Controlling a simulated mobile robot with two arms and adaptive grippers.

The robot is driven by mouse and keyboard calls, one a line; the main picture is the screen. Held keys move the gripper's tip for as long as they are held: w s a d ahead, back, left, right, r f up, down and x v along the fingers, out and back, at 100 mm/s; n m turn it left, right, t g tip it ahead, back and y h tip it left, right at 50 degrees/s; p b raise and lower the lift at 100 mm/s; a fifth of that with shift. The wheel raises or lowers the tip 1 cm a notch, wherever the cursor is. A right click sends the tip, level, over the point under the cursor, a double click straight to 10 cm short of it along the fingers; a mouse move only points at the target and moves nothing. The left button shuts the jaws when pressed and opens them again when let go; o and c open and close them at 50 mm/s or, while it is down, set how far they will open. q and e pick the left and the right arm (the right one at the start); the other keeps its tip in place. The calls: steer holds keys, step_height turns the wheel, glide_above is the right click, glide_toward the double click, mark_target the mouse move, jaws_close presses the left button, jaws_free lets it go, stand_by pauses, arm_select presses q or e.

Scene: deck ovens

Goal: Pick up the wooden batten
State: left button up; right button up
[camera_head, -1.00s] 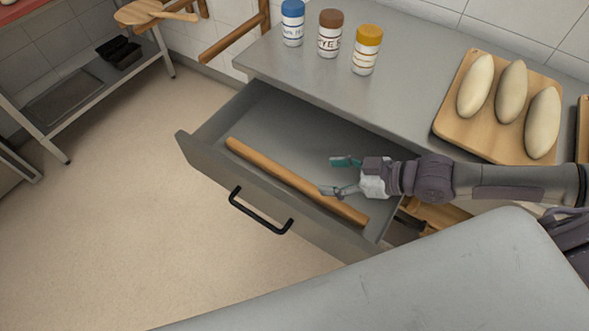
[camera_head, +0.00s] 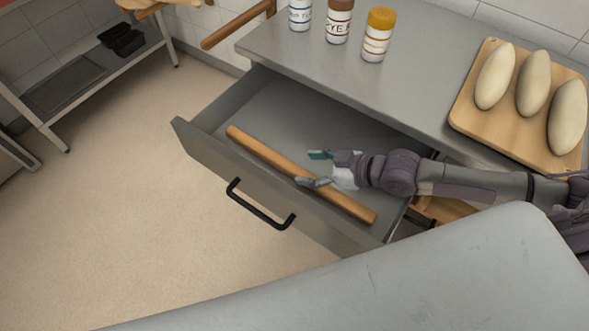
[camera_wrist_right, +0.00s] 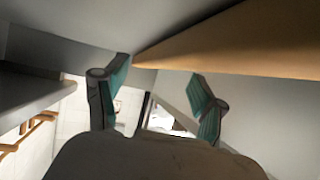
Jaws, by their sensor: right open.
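The wooden batten (camera_head: 262,152) is a long brown stick lying in the open grey drawer (camera_head: 245,112), along its front wall. My right gripper (camera_head: 315,169) is inside the drawer beside the batten, with its fingers spread. One finger overlaps the batten in the head view; I cannot tell whether it touches. In the right wrist view the batten (camera_wrist_right: 240,42) runs across the upper right, beyond the fingertips, and the open gripper (camera_wrist_right: 157,72) has nothing between its fingers. My left gripper is not in view.
The drawer has a black handle (camera_head: 258,208) on its front. On the counter above stand several jars, one with a yellow lid (camera_head: 377,36), and a wooden board (camera_head: 467,112) with pale dough loaves. A grey surface (camera_head: 370,285) fills the foreground. The floor at left is clear.

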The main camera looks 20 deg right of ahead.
mark_target(297, 168)
steer(key=x, duration=0.4)
steer(key=shift+a+f, duration=0.2)
steer(key=shift+a, duration=0.2)
jaws_close()
